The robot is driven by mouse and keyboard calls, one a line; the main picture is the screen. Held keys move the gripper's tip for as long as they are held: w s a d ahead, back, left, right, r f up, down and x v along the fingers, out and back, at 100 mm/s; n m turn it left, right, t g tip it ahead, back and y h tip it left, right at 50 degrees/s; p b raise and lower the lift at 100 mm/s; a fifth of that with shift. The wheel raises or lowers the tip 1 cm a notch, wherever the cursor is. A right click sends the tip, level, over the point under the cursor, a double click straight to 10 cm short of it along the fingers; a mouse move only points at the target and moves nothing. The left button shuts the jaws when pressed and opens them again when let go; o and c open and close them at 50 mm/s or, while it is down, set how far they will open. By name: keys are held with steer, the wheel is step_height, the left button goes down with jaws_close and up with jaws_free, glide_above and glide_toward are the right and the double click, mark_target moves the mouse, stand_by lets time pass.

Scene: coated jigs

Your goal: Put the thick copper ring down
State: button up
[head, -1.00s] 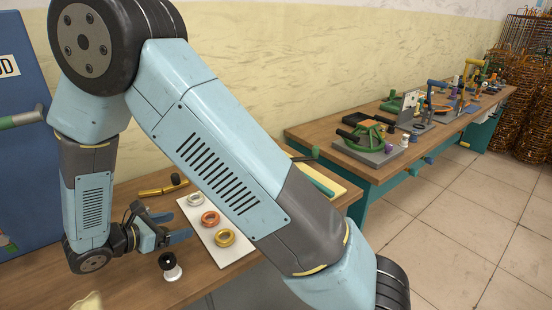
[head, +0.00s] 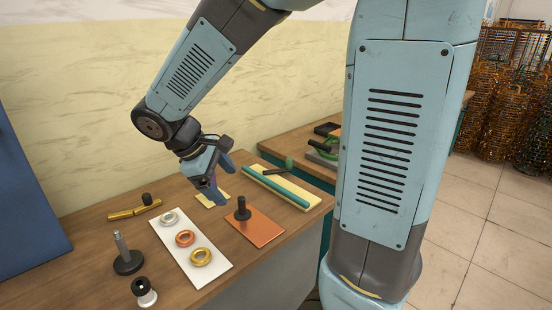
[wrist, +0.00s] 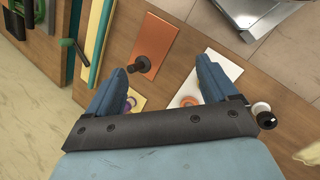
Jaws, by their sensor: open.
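A thick copper ring (head: 185,238) lies flat on a white board (head: 211,266), between a silver ring (head: 168,219) and a gold ring (head: 201,257). In the wrist view the copper ring (wrist: 188,101) shows partly, beside the right finger. In the wrist view the fingers of my gripper (wrist: 162,78) stand wide apart.
A dark peg (head: 242,210) stands on the orange plate. A small yellow pad (head: 210,200) lies under my gripper. A metal post on a dark base (head: 126,261) and a black-and-white spool (head: 144,292) stand left of the board. A teal bar (head: 275,186) lies behind.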

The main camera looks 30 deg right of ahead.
steer(key=s+d+r+m+t+y, duration=0.5)
steer(key=s+d+r+m, duration=0.2)
steer(key=s+r+m, duration=0.2)
steer(key=shift+s+d+m+y, duration=0.35)
steer(key=shift+s+m, duration=0.25)
steer(key=shift+s, duration=0.75)
steer(key=shift+r, duration=0.1)
steer(key=shift+c, duration=0.3)
